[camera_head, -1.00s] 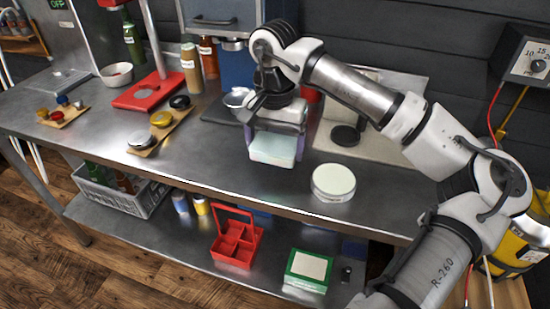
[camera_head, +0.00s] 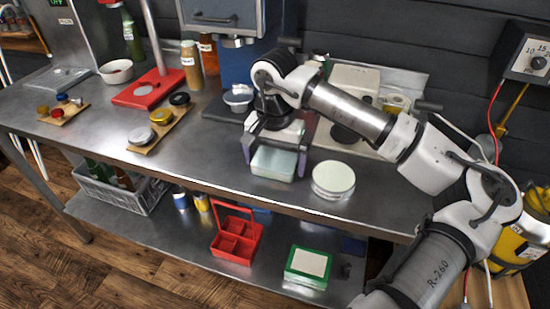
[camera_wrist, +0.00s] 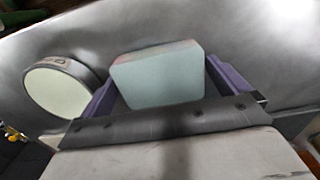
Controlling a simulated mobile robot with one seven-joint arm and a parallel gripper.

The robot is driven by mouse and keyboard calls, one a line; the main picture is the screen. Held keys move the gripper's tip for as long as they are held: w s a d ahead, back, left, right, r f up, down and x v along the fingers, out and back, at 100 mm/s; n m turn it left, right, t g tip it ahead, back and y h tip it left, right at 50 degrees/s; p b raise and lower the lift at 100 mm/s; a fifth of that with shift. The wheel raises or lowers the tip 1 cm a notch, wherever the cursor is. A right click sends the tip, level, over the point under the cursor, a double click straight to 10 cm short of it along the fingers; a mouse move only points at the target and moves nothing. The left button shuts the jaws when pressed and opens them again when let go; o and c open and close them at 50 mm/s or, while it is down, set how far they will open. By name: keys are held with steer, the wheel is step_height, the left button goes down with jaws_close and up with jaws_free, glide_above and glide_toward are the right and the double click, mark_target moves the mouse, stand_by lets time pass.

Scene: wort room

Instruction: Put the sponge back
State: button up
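A pale green block, which I take to be the sponge (camera_head: 273,163), sits between the two purple fingers of my gripper (camera_head: 275,155), low over the front part of the steel bench. In the wrist view the pale block (camera_wrist: 160,78) fills the space between the fingers, with a pinkish far edge. The fingers of my gripper (camera_wrist: 160,88) flank it on both sides and appear shut on it. Whether its underside touches the bench is hard to tell.
A round tin with a pale top (camera_head: 333,180) stands close right of my gripper. On the lower shelf are a red caddy (camera_head: 237,238) and a green-edged box (camera_head: 308,265). Bench (camera_head: 210,155) left of my gripper is clear.

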mark_target(275, 159)
steer(key=shift+r, duration=0.15)
step_height(275, 159, up, 12)
steer(key=shift+b, duration=0.4)
stand_by(1.3)
